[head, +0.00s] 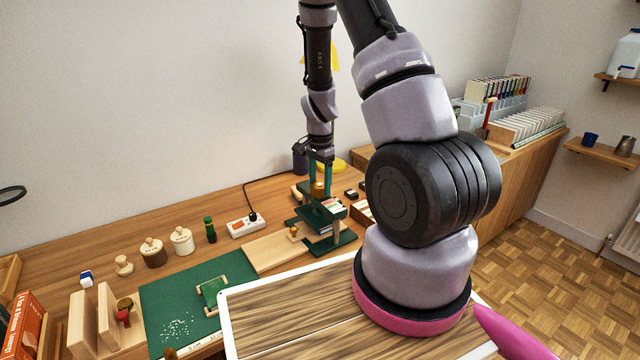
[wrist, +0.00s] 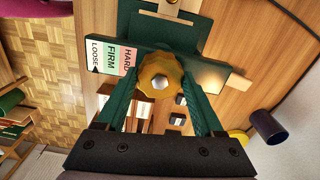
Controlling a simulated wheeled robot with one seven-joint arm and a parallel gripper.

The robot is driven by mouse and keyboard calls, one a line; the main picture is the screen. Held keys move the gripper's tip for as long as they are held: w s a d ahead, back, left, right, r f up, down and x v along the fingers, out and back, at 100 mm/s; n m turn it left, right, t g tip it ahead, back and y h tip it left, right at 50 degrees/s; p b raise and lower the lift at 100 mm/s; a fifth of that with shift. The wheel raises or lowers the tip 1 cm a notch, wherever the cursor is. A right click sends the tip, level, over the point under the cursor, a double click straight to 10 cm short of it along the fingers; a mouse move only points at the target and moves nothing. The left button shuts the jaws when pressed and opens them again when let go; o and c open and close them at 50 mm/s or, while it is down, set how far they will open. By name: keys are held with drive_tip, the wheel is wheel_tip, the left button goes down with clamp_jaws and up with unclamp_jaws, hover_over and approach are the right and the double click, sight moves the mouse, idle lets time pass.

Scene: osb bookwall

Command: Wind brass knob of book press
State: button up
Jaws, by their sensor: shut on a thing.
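The brass knob (wrist: 160,76) is a scalloped gold disc on top of the dark green book press, in the middle of the wrist view. In the head view the knob (head: 318,187) shows small between the finger ends. My gripper (wrist: 160,85) points down at it, with one green finger on each side, shut on the knob's rim. The green book press (head: 322,219) stands on the bench. A label with LOOSE, FIRM and HARD (wrist: 112,57) lies beside the knob in the wrist view. My arm comes down from above and hides nothing of the knob from the wrist camera.
A power strip (head: 246,226), a green bottle (head: 210,230) and lidded jars (head: 181,240) stand left of the press. A green cutting mat (head: 165,290) lies in front. A dark cup (wrist: 268,127) stands right of the gripper in the wrist view.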

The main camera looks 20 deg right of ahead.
idle(0.3)
drive_tip(key=o, duration=1.4)
wheel_tip(320, 180, up, 11)
drive_tip(key=shift+f, duration=0.1)
wheel_tip(320, 180, up, 18)
drive_tip(key=n+t+y, duration=0.2)
drive_tip(key=n+t, duration=0.1)
drive_tip(key=n, duration=0.2)
hover_over(319, 185)
drive_tip(key=s+a, duration=0.4)
drive_tip(key=s, duration=0.3)
drive_tip(key=s+a+r+n+t, duration=0.1)
drive_tip(key=s+r, duration=0.2)
drive_tip(key=s, duration=0.1)
drive_tip(key=s+a+r+n+t, duration=0.1)
drive_tip(key=s+r+n, duration=0.1)
drive_tip(key=s, duration=0.3)
drive_tip(key=s+a+r+n+t, duration=0.1)
drive_tip(key=s+r+n+t, duration=0.1)
drive_tip(key=s+r, duration=0.2)
drive_tip(key=shift+s+a+r, duration=0.1)
drive_tip(key=shift+s+r, duration=0.15)
